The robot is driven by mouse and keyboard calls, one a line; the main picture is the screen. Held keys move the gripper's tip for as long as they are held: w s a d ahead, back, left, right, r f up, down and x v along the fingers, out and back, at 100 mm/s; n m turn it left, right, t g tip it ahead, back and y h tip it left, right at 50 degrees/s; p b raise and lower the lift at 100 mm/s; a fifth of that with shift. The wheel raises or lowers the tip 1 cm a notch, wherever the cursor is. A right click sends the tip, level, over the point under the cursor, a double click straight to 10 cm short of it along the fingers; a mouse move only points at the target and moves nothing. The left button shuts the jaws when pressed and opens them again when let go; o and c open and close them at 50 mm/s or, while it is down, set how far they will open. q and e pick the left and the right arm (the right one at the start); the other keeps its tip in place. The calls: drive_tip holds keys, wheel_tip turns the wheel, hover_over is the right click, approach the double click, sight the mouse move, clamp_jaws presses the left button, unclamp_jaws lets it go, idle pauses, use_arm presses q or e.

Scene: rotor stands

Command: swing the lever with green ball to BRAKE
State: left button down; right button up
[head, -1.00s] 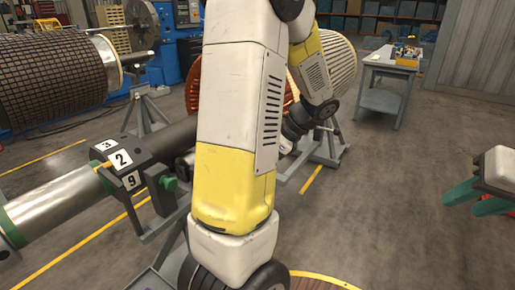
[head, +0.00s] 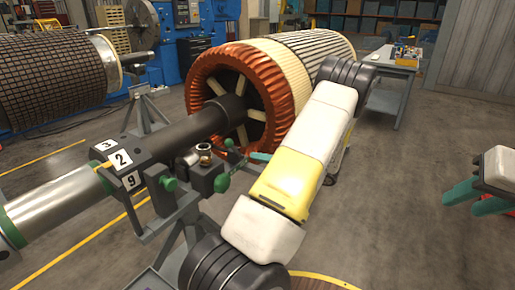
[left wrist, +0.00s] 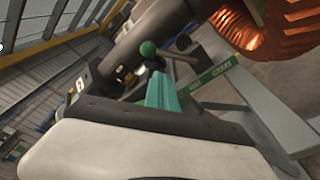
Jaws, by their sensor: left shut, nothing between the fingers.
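The lever's green ball (head: 222,183) stands at the near rotor stand, beside the dark shaft. In the left wrist view the ball (left wrist: 148,47) sits on a thin rod running right. A green plate (left wrist: 215,70) with white lettering, the right-hand word seeming to be BRAKE, lies to its right. My left gripper (head: 256,156) is mostly hidden behind my arm, with its teal fingertips just right of the ball. In the left wrist view its fingers (left wrist: 160,88) are shut and empty, below the ball. My right gripper (head: 475,197) is open and empty at the right edge.
The copper-ended rotor (head: 228,85) is behind the lever. A grey workbench (head: 390,90) stands farther back. The floor at right is clear.

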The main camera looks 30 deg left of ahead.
sight(235, 149)
use_arm(q)
drive_tip(key=shift+a, duration=0.15)
drive_tip(key=a, duration=0.9)
drive_tip(key=shift+s+a+f, duration=0.2)
drive_tip(key=shift+a+f, duration=0.15)
drive_tip(key=shift+f, duration=0.05)
